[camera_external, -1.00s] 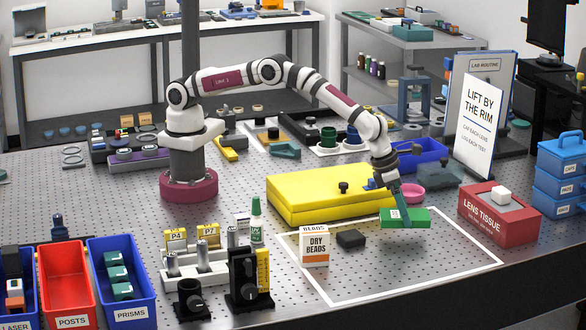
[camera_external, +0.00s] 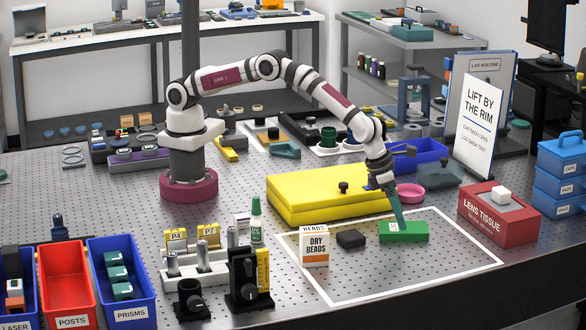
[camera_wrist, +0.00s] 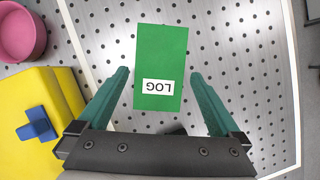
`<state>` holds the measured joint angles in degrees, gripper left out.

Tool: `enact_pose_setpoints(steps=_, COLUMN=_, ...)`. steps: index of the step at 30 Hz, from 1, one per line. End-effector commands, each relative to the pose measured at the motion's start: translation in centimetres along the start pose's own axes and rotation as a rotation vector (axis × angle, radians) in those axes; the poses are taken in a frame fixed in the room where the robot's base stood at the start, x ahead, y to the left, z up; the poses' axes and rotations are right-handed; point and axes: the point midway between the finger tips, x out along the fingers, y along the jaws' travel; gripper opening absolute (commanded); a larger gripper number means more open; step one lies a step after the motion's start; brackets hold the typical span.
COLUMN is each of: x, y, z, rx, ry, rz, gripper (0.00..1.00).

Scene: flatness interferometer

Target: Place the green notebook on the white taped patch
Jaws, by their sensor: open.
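The green notebook (camera_external: 414,234) lies flat on the perforated table, inside the white taped patch (camera_external: 400,272) near its far edge. In the wrist view the notebook (camera_wrist: 160,45) shows its white LOG label upside down. My gripper (camera_external: 399,217) is open right at the notebook. In the wrist view its two teal fingers (camera_wrist: 159,75) stand one on each side of the notebook's lower part, with a visible gap on both sides. White tape lines pass to the left and right of the notebook there.
A white DRY BEADS box (camera_external: 315,246) and a small black block (camera_external: 350,239) stand on the patch left of the notebook. A yellow case (camera_external: 310,194) lies behind, with a pink bowl (camera_external: 410,193). The red lens tissue box (camera_external: 497,215) stands right. The patch's front is clear.

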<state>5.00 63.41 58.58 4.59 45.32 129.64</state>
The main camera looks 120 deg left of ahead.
Motion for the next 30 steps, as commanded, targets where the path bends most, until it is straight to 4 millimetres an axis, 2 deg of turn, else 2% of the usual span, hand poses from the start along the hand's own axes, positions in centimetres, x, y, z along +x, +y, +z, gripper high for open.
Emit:
enact_pose_setpoints(steps=3, x=-3.3, y=-0.1, z=0.1, rx=0.000, ry=-0.002, rz=-0.002, gripper=1.00)
enact_pose_setpoints(steps=7, x=-6.5, y=-0.1, z=0.1, rx=0.000, ry=-0.002, rz=-0.002, gripper=1.00)
enact_pose_setpoints(steps=12, x=-8.7, y=0.0, z=0.0, rx=0.000, ry=0.000, rz=-0.001, gripper=1.00)
enact_pose_setpoints(steps=17, x=-9.2, y=0.1, z=0.0, rx=-0.011, ry=0.002, rz=0.000, gripper=1.00)
enact_pose_setpoints(steps=20, x=-12.3, y=1.7, z=-0.8, rx=-0.165, ry=0.019, rz=0.015, gripper=1.00)
enact_pose_setpoints(steps=23, x=-19.0, y=5.8, z=-4.1, rx=-0.544, ry=0.060, rz=0.065, gripper=1.00)
enact_pose_setpoints(steps=24, x=-21.9, y=8.0, z=-6.4, rx=-0.737, ry=0.077, rz=0.098, gripper=1.00)
enact_pose_setpoints(steps=26, x=-25.9, y=11.3, z=-10.6, rx=-1.037, ry=0.094, rz=0.155, gripper=1.00)
enact_pose_setpoints(steps=27, x=-28.2, y=13.5, z=-13.9, rx=-1.233, ry=0.099, rz=0.199, gripper=1.00)
enact_pose_setpoints(steps=29, x=-30.7, y=16.6, z=-19.0, rx=-1.512, ry=0.095, rz=0.269, gripper=1.00)
enact_pose_setpoints(steps=30, x=-31.8, y=18.3, z=-22.1, rx=-1.679, ry=0.085, rz=0.313, gripper=1.00)
